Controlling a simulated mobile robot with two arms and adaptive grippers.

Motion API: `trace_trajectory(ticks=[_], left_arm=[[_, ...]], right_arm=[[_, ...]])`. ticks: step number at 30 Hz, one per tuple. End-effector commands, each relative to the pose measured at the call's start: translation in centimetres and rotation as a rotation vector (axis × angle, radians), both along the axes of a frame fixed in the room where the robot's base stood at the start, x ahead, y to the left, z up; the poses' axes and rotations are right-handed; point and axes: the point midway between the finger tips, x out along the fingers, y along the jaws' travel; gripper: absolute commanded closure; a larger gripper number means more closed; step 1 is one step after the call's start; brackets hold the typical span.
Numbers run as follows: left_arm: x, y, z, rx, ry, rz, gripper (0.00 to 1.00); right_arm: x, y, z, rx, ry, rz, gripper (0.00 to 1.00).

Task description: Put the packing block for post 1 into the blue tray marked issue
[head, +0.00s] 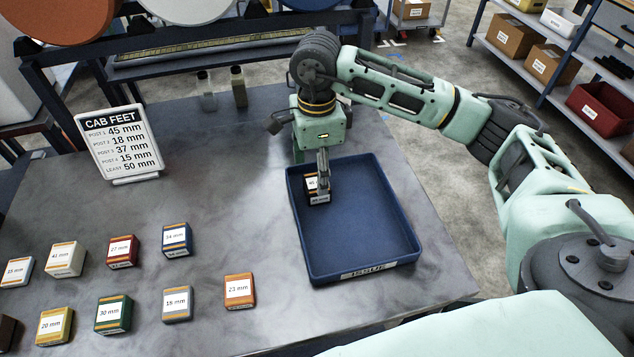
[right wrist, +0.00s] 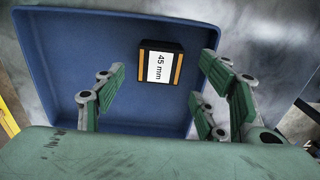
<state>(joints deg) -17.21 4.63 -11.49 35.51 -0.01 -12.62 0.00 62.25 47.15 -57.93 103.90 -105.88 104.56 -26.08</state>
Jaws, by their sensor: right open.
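The CAB FEET sign (head: 120,142) stands on the table and lists post 1 as 45 mm. The blue tray (head: 372,230) lies on the table with a white label on its front rim, too small to read surely. A black block with orange stripes (head: 312,190) and a white label sits inside the tray at its far left. In the right wrist view the block (right wrist: 160,66) reads 45 mm. My right gripper (head: 321,172) is above the block; in the right wrist view its fingers (right wrist: 158,100) are apart with nothing between them. My left gripper is not seen.
Several labelled blocks stand at the table's left and front, among them red 27 mm (head: 122,251), green 30 mm (head: 113,314), and orange (head: 239,291). Two small bottles (head: 238,87) stand at the back. The tray's middle and right are empty. Shelves (head: 560,60) stand behind right.

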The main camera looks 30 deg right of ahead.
Motion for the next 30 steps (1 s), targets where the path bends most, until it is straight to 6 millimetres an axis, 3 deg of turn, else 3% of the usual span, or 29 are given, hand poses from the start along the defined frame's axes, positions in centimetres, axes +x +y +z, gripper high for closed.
trace_trajectory(ticks=[6,12,30], left_arm=[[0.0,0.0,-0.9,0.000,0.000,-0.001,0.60],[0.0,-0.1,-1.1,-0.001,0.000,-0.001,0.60],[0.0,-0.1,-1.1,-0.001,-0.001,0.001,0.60]], right_arm=[[0.1,0.0,4.3,0.001,-0.003,0.000,0.35],[0.0,0.0,6.3,0.000,0.000,0.000,0.35],[0.0,0.0,6.6,-0.001,0.001,0.000,0.35]])
